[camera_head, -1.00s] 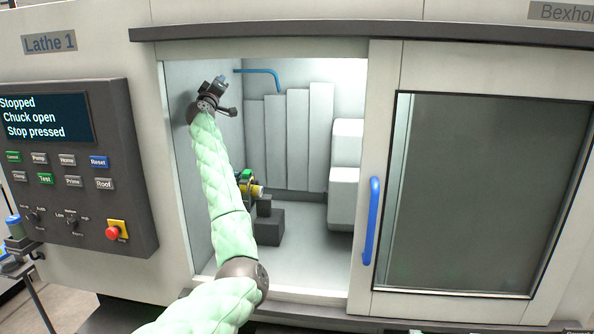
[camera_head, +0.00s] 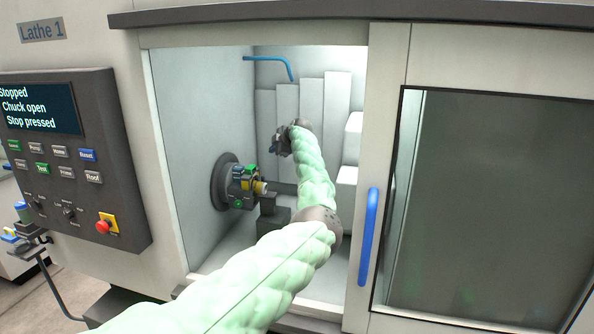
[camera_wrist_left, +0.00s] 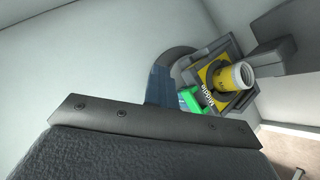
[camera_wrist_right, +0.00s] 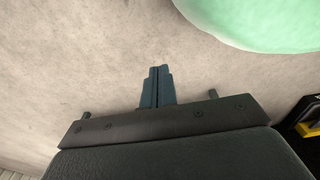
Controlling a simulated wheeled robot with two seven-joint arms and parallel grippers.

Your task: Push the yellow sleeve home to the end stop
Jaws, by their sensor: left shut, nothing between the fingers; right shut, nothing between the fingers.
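The yellow sleeve (camera_head: 258,186) sits in the chuck (camera_head: 226,182) on the left wall inside the lathe. It has a pale outer end. In the left wrist view the sleeve (camera_wrist_left: 222,79) shows right of my fingers, pointing out of the chuck's jaws; how deep it sits I cannot tell. My left gripper (camera_head: 275,144) is shut and empty, above and a little right of the sleeve, apart from it. Its closed fingers (camera_wrist_left: 160,86) also show in the left wrist view. My right gripper (camera_wrist_right: 157,86) is shut and empty over bare floor, outside the head view.
A dark block (camera_head: 272,212) stands below and right of the sleeve. White housings (camera_head: 347,187) are at the right of the chamber. A blue pipe (camera_head: 270,59) hangs above. The sliding door with its blue handle (camera_head: 368,237) bounds the opening on the right. The control panel (camera_head: 75,160) is outside, left.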

